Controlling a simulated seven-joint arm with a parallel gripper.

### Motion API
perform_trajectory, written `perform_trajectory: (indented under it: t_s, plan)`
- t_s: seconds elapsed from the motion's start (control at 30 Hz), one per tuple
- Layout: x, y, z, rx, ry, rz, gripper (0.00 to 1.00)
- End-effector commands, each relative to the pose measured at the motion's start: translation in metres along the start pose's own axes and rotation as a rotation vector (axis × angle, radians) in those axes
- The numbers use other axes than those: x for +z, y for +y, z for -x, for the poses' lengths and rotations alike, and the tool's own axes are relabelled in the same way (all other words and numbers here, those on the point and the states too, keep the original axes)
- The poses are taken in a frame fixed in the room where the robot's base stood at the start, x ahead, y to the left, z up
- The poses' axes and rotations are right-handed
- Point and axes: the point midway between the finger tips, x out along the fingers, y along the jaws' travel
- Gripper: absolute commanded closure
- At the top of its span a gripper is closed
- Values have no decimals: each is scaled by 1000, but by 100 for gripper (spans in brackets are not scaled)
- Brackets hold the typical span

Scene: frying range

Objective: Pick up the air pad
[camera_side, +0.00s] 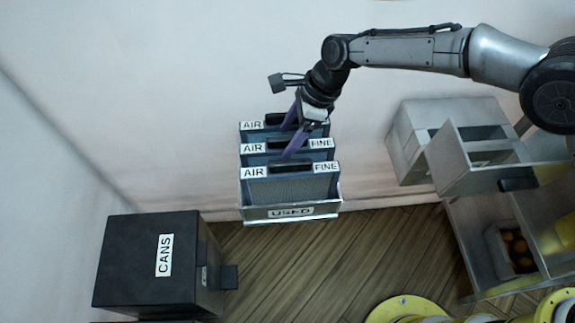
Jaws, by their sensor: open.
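Three blue-grey air pads stand upright one behind another in a metal holder labelled "USED" (290,213). The front pad (291,187) is labelled "AIR" and "FINE" and has a dark handle at its top. The middle pad (252,159) carries the same labels. The back pad (252,137) shows "AIR"; its right end is partly hidden by my gripper. My gripper (286,143) is open, with its purple fingers pointing down-left over the back and middle pads. I cannot tell whether the fingers touch a pad.
A black box labelled "CANS" (130,262) stands at the lower left. A grey metal cabinet with an open drawer (463,175) is at the right. A bin with round brown items (505,265) sits below it. Wooden floor (330,262) is clear in front of the holder.

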Motion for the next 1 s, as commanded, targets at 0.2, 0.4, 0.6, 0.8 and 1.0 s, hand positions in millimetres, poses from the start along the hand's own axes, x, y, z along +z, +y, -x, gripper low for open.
perform_trajectory:
  t_s: [0.2, 0.4, 0.6, 0.8, 1.0]
  plan:
    - [-4, -1, -25, 2, 1, 0, 28]
    - [-4, -1, -49, 0, -1, 1, 28]
    - [-4, -2, -53, -1, -1, 1, 28]
    - [-5, -2, -52, 0, -1, 0, 45]
    - [-5, -2, -52, 0, 0, 0, 82]
